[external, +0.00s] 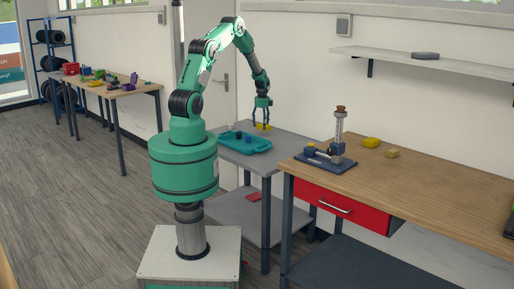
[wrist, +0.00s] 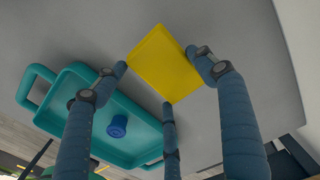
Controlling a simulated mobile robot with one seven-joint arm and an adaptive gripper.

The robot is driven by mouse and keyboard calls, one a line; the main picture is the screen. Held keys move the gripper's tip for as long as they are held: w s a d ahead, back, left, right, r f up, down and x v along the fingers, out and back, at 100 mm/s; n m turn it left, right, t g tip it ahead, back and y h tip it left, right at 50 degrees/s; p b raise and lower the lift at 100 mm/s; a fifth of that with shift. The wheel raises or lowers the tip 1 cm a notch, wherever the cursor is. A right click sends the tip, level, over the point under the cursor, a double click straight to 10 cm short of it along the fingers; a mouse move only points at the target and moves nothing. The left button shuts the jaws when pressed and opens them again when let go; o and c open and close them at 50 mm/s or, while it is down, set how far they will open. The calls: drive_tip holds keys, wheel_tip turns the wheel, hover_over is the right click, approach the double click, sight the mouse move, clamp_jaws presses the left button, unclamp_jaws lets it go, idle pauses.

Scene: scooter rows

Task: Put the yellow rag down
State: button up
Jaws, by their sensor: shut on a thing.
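The yellow rag (external: 263,127) shows as a flat yellow square, and it also shows in the wrist view (wrist: 163,60). My gripper (external: 263,121) points down at it over the far part of the grey table (external: 290,141). In the wrist view my gripper's three dark blue fingers (wrist: 163,75) close around the rag's edges and hold it. The rag is low over the grey top, beside the teal tray (wrist: 118,140), not in it. I cannot tell whether its underside touches the table.
The teal tray (external: 259,150) has a blue knob-like piece (wrist: 117,125) and other small items in it. To the right, a wooden bench (external: 430,185) bears a blue-based stand (external: 327,163) and yellow pieces (external: 371,142). The grey top right of the tray is bare.

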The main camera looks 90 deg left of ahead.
sight(262, 125)
idle(0.3)
drive_tip(key=shift+f, duration=1.85)
drive_tip(key=shift+f+b, duration=0.15)
drive_tip(key=shift+b, duration=0.15)
drive_tip(key=o, duration=1.1)
drive_tip(key=shift+c, duration=0.2)
wheel_tip(262, 125, up, 12)
drive_tip(key=shift+r+p, duration=0.15)
drive_tip(key=shift+p, duration=0.75)
